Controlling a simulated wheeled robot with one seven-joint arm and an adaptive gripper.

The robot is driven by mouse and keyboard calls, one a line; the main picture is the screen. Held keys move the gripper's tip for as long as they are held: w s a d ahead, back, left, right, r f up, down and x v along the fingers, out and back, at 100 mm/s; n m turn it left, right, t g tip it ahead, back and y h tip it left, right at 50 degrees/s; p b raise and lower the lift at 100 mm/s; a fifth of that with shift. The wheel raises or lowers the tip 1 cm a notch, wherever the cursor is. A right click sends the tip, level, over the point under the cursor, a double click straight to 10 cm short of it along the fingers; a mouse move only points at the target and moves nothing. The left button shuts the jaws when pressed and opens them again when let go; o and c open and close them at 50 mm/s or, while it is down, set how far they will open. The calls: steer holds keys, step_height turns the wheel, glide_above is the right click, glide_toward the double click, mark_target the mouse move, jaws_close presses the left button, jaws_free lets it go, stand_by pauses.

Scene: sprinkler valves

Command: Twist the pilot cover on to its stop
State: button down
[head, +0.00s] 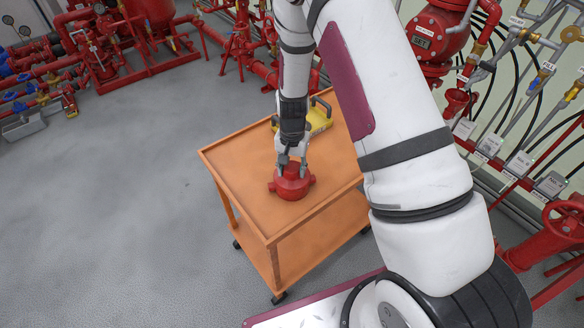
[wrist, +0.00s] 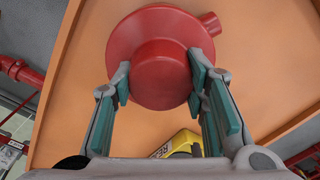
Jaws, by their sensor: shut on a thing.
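The red pilot cover (head: 292,184) is on top of the orange cart, near its front left part. In the wrist view the pilot cover (wrist: 159,72) shows a round flange with a raised central hub and a stub at its upper right. My gripper (head: 291,168) points down onto it from above. In the wrist view my gripper (wrist: 160,84) has its green-padded fingers on both sides of the central hub, shut on it. The underside of the cover, and what it sits on, are hidden.
The orange cart (head: 240,178) has a raised rim and wheels. A yellow case (head: 319,122) with a dark handle stands behind the gripper; its yellow part (wrist: 178,142) shows low in the wrist view. Red valves and pipes (head: 437,35) line the wall. Grey floor at left is clear.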

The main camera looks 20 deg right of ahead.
steer(key=shift+m, duration=1.1)
steer(key=m, duration=0.2)
steer(key=shift+m, duration=0.4)
steer(key=shift+m, duration=0.5)
steer(key=m, duration=0.3)
steer(key=shift+b, duration=0.3)
steer(key=c, duration=0.9)
jaws_free()
steer(key=shift+o, duration=0.2)
